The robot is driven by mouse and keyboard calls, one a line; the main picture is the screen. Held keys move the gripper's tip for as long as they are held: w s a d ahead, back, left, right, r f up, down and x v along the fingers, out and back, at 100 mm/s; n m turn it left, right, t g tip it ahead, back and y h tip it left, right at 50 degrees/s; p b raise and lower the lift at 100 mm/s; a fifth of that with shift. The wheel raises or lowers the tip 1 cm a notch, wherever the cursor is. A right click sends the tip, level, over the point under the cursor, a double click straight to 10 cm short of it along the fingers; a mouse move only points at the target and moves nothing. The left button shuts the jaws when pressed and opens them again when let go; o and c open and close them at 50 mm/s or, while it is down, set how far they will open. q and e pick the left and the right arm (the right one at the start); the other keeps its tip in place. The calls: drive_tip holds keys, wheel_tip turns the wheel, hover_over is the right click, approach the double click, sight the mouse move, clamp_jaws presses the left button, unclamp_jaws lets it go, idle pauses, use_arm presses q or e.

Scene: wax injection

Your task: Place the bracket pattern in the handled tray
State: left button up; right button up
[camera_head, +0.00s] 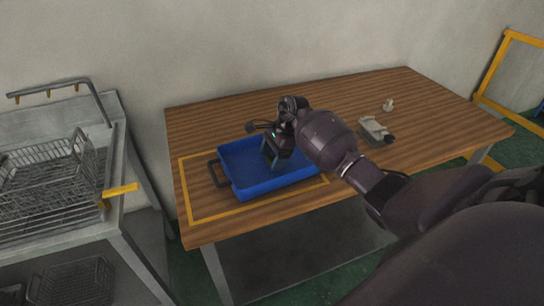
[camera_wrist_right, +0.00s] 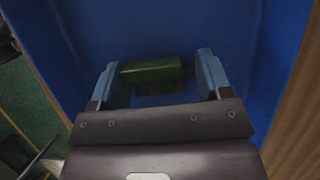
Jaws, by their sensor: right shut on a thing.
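The blue handled tray (camera_head: 262,187) sits on the wooden table inside a yellow outline, with a dark handle (camera_head: 215,172) at its left end. My right gripper (camera_head: 275,156) points down into the tray. In the right wrist view, my right gripper (camera_wrist_right: 160,78) is shut on the green bracket pattern (camera_wrist_right: 152,70), which lies between its two blue-grey fingers. Blue tray surface (camera_wrist_right: 160,25) shows behind the pattern. I cannot tell whether the pattern touches the tray floor. In the head view, I cannot make out the pattern. My left gripper is not in view.
A grey block-like part (camera_head: 374,129) with a dark end and a small pale part (camera_head: 388,105) stand on the table to the right. A metal rack with wire baskets (camera_head: 50,175) is at the left. The table's right side is mostly clear.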

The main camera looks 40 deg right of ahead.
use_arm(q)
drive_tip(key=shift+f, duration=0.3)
use_arm(e)
drive_tip(key=shift+f, duration=0.35)
use_arm(q)
drive_tip(key=shift+b, duration=0.35)
use_arm(e)
drive_tip(key=shift+s+f, duration=0.1)
drive_tip(key=shift+s+f, duration=0.15)
drive_tip(key=shift+f, duration=0.15)
drive_tip(key=o, duration=0.8)
drive_tip(key=shift+a+f, duration=0.1)
drive_tip(key=shift+f, duration=0.1)
drive_tip(key=shift+o, duration=0.5)
drive_tip(key=shift+f, duration=0.1)
drive_tip(key=shift+a, duration=0.1)
drive_tip(key=shift+r+p, duration=0.35)
drive_tip(key=shift+r, duration=0.35)
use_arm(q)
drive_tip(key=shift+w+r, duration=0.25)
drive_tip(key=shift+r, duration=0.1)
use_arm(e)
drive_tip(key=w+v, duration=0.1)
drive_tip(key=v, duration=1.1)
drive_tip(key=shift+s+r, duration=0.2)
drive_tip(key=shift+r, duration=0.2)
